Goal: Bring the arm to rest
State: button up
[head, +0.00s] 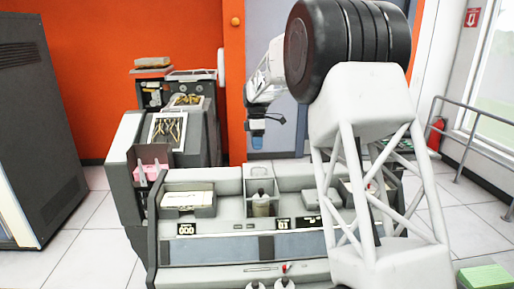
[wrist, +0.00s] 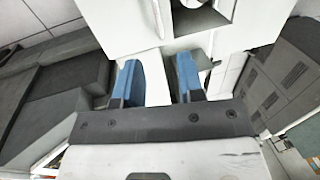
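My gripper (head: 257,142) hangs in the air at the upper middle of the head view, pointing down above the back of the grey card machine (head: 205,250). In the wrist view, the two blue fingers of my gripper (wrist: 158,75) stand apart with a gap between them. I see nothing held in the gap; white surfaces show behind it. My arm rises on the right of the head view and hides part of the machine's right side.
The machine top holds a tray of cards (head: 187,199), a small upright cylinder (head: 261,205) and a pink block (head: 150,172). A dark cabinet (head: 35,130) stands at the left. A green block (head: 485,277) lies at the bottom right. A railing (head: 480,145) runs by the window.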

jog(key=shift+s, duration=0.1)
jog(key=s+d+r+m+t, duration=0.1)
jog(key=s+d+r+m, duration=0.15)
jog(key=s, duration=0.75)
jog(key=s+d+r+m+t, duration=0.15)
jog(key=s+r+m, duration=0.25)
jog(key=s, duration=0.6)
jog(key=s+d+r+m, duration=0.3)
jog(key=s, duration=0.7)
jog(key=s+d+f+m, duration=0.1)
jog(key=s+f+m, duration=0.2)
jog(key=s, duration=0.7)
jog(key=s+d+f+m+t, duration=0.1)
jog(key=s+f+m, duration=0.1)
jog(key=s, duration=0.8)
jog(key=s+d+f+m+t, duration=0.1)
jog(key=s+f+m, duration=0.2)
jog(key=s, duration=0.7)
jog(key=shift+s+f+m, duration=0.2)
jog(key=shift+f+m, duration=0.15)
jog(key=shift+f, duration=0.15)
